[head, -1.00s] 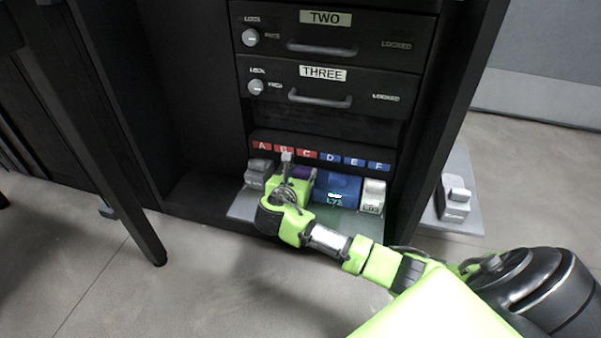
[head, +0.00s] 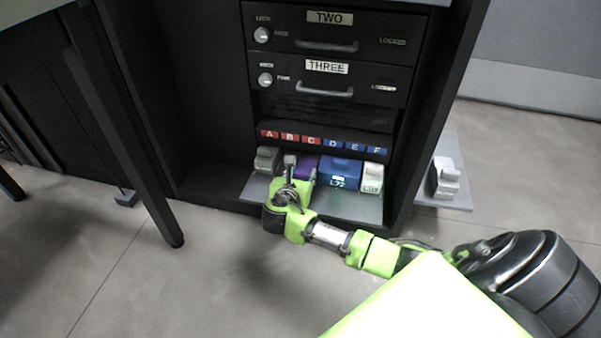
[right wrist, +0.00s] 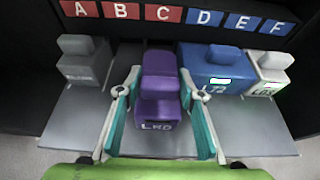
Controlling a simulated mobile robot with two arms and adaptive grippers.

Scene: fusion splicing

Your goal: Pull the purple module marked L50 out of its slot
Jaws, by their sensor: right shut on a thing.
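The purple module (right wrist: 158,85) sits below the letter C in the right wrist view, its front reaching nearer to me than the neighbouring modules. The lettering on its front is hard to read. My right gripper (right wrist: 160,78) is shut on it, one teal finger along each side. In the head view the purple module (head: 308,164) shows partly behind my right gripper (head: 302,178), which hides its front. My left gripper is not in view.
A blue module (right wrist: 215,70) is close on the right, with a pale grey one (right wrist: 268,72) beyond it. A grey module (right wrist: 85,65) stands left. The grey shelf (right wrist: 255,125) is bare in front. Drawers (head: 330,85) are above.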

